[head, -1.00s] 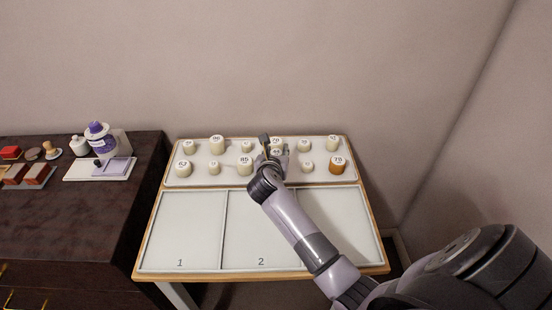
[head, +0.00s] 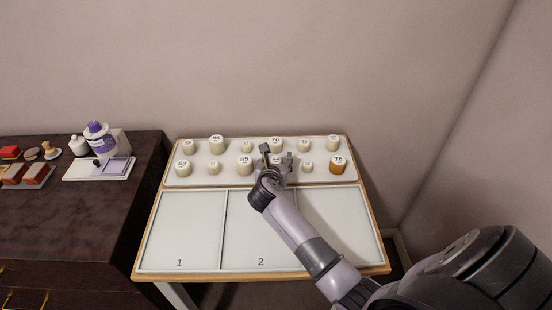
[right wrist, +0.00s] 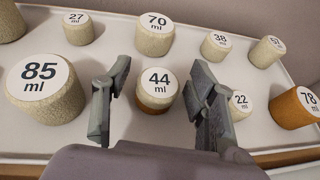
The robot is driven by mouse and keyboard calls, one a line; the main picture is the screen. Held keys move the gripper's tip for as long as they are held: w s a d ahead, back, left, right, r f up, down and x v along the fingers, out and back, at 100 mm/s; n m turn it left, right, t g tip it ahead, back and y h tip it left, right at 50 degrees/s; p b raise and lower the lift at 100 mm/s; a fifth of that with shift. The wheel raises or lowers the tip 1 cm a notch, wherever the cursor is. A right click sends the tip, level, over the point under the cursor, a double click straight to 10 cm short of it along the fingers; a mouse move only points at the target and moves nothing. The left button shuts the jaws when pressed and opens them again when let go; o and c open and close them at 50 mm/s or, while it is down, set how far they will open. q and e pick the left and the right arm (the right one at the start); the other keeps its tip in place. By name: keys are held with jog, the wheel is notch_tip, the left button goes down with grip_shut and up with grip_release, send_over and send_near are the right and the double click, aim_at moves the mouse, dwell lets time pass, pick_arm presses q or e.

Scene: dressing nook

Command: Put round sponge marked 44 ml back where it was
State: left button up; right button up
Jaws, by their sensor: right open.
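The round sponge marked 44 ml (right wrist: 157,92) is a short cream cylinder with a white numbered top and a brownish lower band. It stands upright on the white back tray (head: 225,180), in the front row between the 85 ml and 22 ml sponges. In the head view its label (head: 276,159) shows between the fingers of my right gripper (head: 277,153). In the right wrist view the right gripper (right wrist: 158,82) is open, one finger each side of the sponge, with gaps on both sides. My left gripper is out of view.
Close by stand the 85 ml sponge (right wrist: 42,92), the 70 ml sponge (right wrist: 153,38), the 22 ml sponge (right wrist: 240,104) and the orange-brown 78 ml sponge (right wrist: 295,108). The numbered front compartments (head: 185,230) are empty. A dark dresser (head: 75,215) stands at left.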

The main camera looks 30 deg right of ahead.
jog(key=shift+r, duration=0.15)
jog(key=shift+s+r, duration=0.1)
jog(key=shift+r, duration=0.05)
jog(key=v, duration=1.2)
